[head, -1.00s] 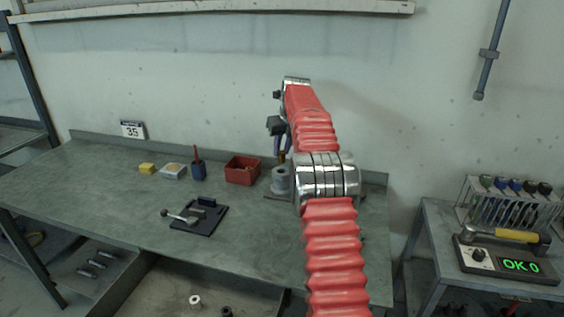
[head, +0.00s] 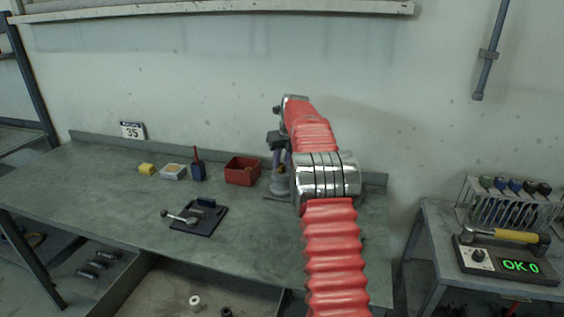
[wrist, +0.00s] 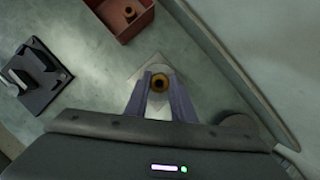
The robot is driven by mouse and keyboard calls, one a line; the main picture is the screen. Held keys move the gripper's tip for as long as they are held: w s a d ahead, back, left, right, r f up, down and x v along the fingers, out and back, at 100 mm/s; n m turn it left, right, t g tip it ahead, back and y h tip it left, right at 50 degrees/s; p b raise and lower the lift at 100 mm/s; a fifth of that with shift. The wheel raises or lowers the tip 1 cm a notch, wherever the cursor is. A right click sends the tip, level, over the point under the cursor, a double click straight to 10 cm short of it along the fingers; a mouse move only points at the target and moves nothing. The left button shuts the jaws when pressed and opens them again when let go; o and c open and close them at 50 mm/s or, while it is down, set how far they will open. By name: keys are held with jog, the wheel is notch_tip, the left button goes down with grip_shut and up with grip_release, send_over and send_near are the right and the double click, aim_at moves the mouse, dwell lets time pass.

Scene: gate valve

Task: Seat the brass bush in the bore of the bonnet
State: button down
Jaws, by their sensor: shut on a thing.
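My gripper (head: 280,166) points down over the bonnet, the grey round part (head: 279,187) at the right of the bench. In the wrist view my gripper (wrist: 160,88) is shut on the brass bush (wrist: 160,77), a yellow ring with a dark hole, seen from above. The bonnet lies beneath it and is mostly hidden by the bush and fingers; its pale pointed base (wrist: 138,67) shows around them. The fingers and arm cover the bush in the head view. I cannot tell whether the bush is inside the bore or just above it.
A red bin (head: 242,171) stands left of the bonnet, with a brass part (wrist: 130,12) in it. A dark fixture (head: 199,218) with a lever lies nearer the front. A blue holder, a pale tray and a yellow block stand further left. The wall is close behind.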

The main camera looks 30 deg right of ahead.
jog(key=shift+f, duration=0.55)
jog(key=c, duration=1.5)
grip_release()
jog(key=shift+r, duration=0.65)
jog(key=shift+v, duration=5.95)
